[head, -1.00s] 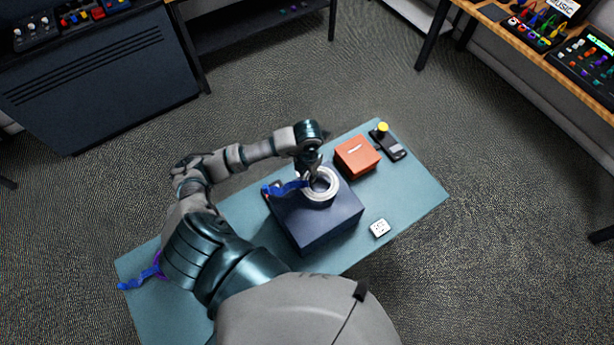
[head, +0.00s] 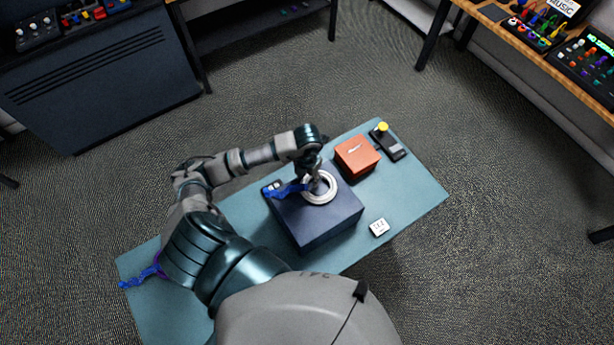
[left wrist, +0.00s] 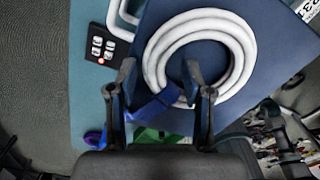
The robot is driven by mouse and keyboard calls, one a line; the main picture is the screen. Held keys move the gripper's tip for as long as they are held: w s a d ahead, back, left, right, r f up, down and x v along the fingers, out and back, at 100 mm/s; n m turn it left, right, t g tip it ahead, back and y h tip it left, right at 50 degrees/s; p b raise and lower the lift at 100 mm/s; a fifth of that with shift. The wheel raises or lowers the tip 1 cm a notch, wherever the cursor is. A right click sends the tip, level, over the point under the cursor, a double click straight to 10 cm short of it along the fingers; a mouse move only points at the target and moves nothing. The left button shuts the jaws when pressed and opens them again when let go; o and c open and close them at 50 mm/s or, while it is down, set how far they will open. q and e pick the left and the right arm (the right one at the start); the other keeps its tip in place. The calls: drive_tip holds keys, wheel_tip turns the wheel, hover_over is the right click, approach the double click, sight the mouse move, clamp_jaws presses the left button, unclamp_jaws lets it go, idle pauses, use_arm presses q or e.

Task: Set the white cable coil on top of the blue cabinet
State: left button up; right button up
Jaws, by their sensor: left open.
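The white cable coil (head: 321,200) lies flat on top of the blue cabinet (head: 322,225), toward its far side. It also shows in the left wrist view (left wrist: 243,50) as a ring of several turns on the cabinet's blue top (left wrist: 268,20). A blue end piece (head: 284,191) sticks out to the left of the coil. My left gripper (head: 314,180) is above the coil's left part. In the left wrist view its fingers (left wrist: 159,70) are apart, with the coil's band between and beyond them. My right gripper is not in view.
The cabinet stands on a teal table (head: 415,190). A blue cable end (head: 138,278) lies at the table's left. A black button box (left wrist: 103,44) is beside the cabinet.

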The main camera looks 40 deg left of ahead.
use_arm(q)
wheel_tip(320, 180, up, 11)
drive_tip(key=shift+a+b, duration=0.15)
drive_tip(key=shift+b, duration=0.15)
idle(0.5)
